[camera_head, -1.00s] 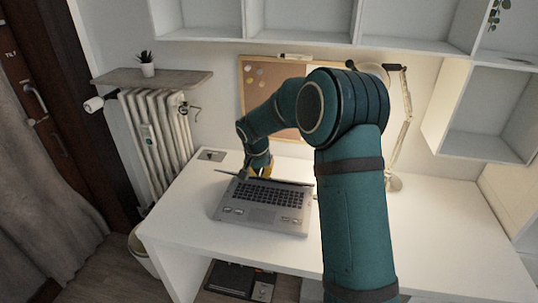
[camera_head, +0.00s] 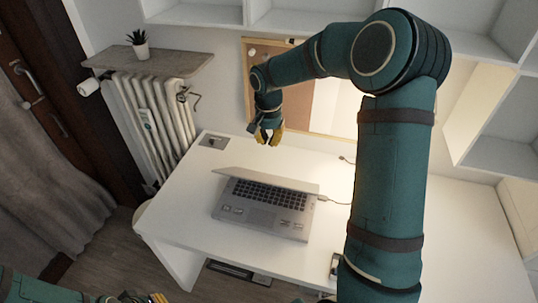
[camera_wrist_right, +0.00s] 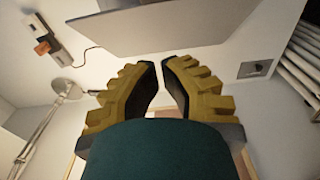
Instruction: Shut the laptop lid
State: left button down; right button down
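The grey laptop (camera_head: 262,212) sits on the white desk, its keyboard uncovered. Its lid (camera_head: 280,181) is raised and shows nearly edge-on as a thin strip at the keyboard's far side. The lid (camera_wrist_right: 165,24) also shows as a grey panel at the top of the right wrist view. My right gripper (camera_head: 267,138) is behind the lid, apart from it, with its yellow fingers parted and nothing between them; they also show in the right wrist view (camera_wrist_right: 160,68). My left gripper (camera_head: 148,298) barely shows at the bottom edge, and its opening is hidden.
The white desk (camera_head: 185,205) is clear left of the laptop. A cable (camera_head: 338,200) runs from its right side. A lamp (camera_wrist_right: 62,90) stands on the desk in the right wrist view. A pinboard (camera_head: 325,105) is on the wall behind; a radiator (camera_head: 150,120) stands left.

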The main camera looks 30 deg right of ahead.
send_over(264, 183)
jog(key=w+d, duration=0.3)
jog(key=d, duration=0.1)
notch_tip(264, 183, down, 9)
jog(key=shift+a+f, duration=0.15)
jog(key=shift+s+a+f, duration=0.35)
jog(key=shift+a+f, duration=0.05)
jog(key=shift+f, duration=0.25)
jog(key=shift+s+a+f, duration=0.35)
jog(key=shift+f, duration=0.25)
jog(key=shift+s+a+f+b, duration=0.2)
jog(key=shift+a+f+b, duration=0.1)
jog(key=shift+f, duration=0.05)
jog(key=f+b, duration=0.1)
jog(key=s+a+f+b, duration=0.1)
jog(key=b, duration=0.1)
jog(key=shift+s+a, duration=0.1)
jog(key=shift+a, duration=0.15)
jog(key=shift+s, duration=0.1)
